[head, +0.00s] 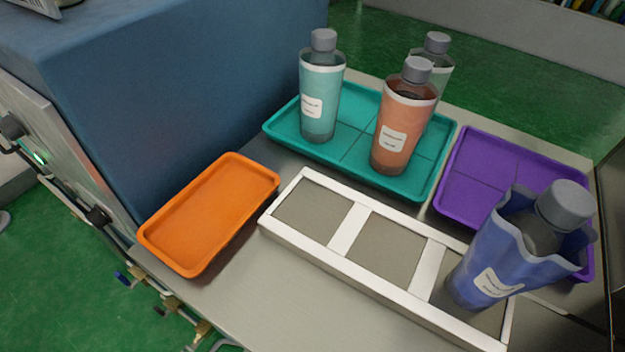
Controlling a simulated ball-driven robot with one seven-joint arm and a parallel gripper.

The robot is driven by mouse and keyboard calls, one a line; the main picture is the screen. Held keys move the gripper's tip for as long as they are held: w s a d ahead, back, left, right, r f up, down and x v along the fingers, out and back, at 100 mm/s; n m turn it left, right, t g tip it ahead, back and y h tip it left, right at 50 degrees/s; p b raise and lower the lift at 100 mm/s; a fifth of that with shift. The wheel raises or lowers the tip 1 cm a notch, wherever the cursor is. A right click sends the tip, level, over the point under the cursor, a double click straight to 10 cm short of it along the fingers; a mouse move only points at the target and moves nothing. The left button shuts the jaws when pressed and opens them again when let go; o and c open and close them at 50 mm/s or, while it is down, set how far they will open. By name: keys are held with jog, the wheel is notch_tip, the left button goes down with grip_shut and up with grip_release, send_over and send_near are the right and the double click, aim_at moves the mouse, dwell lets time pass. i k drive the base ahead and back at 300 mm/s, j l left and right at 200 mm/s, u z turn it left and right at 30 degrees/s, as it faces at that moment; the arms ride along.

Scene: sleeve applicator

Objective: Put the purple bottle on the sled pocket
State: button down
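The purple bottle (510,250) has a blue-purple sleeve with a wavy, flared top edge, a white label and a grey cap. It is at the right, and its base appears to rest in the right-hand pocket of the sled. It leans to the right in the picture; I cannot tell whether it is truly tilted. The sled (345,230) is a white frame with three grey pockets in a row. The left pocket (311,211) and the middle pocket (387,250) are empty. The right pocket is partly hidden by the bottle. My gripper is not in view.
A teal tray (285,134) behind the sled holds a teal bottle (320,95), an orange bottle (400,125) and a partly hidden clear-looking bottle (437,65). A purple tray (470,185) stands behind the purple bottle. An empty orange tray (210,212) and a blue machine housing (170,90) are left.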

aim_at(316, 213)
jog(key=i+j, duration=0.1)
jog(key=i, duration=0.45)
jog(key=i+j, duration=0.1)
jog(key=i, duration=0.5)
